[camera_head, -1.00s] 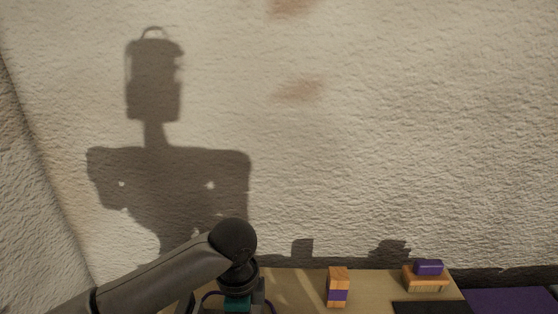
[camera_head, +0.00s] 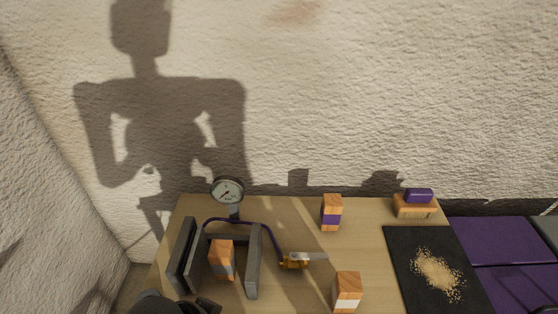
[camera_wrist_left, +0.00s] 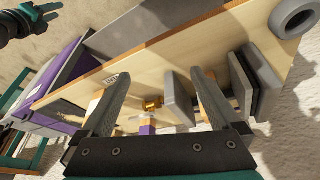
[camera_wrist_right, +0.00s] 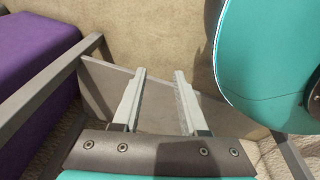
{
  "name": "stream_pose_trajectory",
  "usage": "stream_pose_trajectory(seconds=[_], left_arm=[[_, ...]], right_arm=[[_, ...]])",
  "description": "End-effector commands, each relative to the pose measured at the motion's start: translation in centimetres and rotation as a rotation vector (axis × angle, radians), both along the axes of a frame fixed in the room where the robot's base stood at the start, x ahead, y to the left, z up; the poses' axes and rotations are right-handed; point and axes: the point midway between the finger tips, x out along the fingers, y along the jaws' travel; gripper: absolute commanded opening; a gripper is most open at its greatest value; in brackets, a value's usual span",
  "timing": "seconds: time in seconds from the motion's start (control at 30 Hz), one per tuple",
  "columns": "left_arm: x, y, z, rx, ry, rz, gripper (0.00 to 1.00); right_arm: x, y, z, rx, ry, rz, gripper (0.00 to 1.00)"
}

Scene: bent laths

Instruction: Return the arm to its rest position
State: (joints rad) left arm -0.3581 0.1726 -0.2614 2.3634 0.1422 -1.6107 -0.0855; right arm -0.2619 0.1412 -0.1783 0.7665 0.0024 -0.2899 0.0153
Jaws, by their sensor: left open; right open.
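My left gripper (camera_wrist_left: 160,105) is open in the left wrist view, its two fingers apart with nothing held between them. Beyond it the wooden table and the grey plates show at a tilt. In the head view only a dark part of my left arm (camera_head: 165,305) shows at the bottom left edge, and its gripper is out of that view. My right gripper (camera_wrist_right: 156,90) is open and empty in the right wrist view, over a grey panel and the carpet-like floor. My right arm does not show in the head view.
The wooden table (camera_head: 290,220) carries a gauge (camera_head: 228,191), upright grey plates (camera_head: 253,262), a brass valve (camera_head: 293,261), several wooden blocks with coloured bands (camera_head: 331,213), a purple-topped block (camera_head: 416,205), and a black mat (camera_head: 400,250) with sawdust-like crumbs. Purple bins (camera_head: 498,240) stand at right.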

Motion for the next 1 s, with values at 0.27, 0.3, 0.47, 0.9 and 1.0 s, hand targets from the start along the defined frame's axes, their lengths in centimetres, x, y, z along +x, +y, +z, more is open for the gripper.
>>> stream_pose_trajectory(seconds=[0.27,0.3,0.47,0.9,1.0], left_arm=[[-4.2,5.4,-0.4,0.07,0.033,0.248,0.97],[-4.8,6.2,-0.4,0.085,0.036,0.281,0.97],[-4.0,6.0,-2.0,0.089,0.051,0.277,0.97],[-4.4,5.8,-9.4,0.099,0.111,0.261,0.97],[-5.4,5.9,-11.3,0.103,0.127,0.257,0.97]], right_arm=[[0.0,0.0,0.0,0.0,0.0,0.0,0.42],[0.0,0.0,0.0,0.0,0.0,0.0,0.42],[-0.6,0.3,1.5,0.003,0.009,0.001,0.42],[-2.8,1.2,6.1,0.015,0.04,0.006,0.42],[-3.4,1.6,7.4,0.019,0.049,0.007,0.42]])
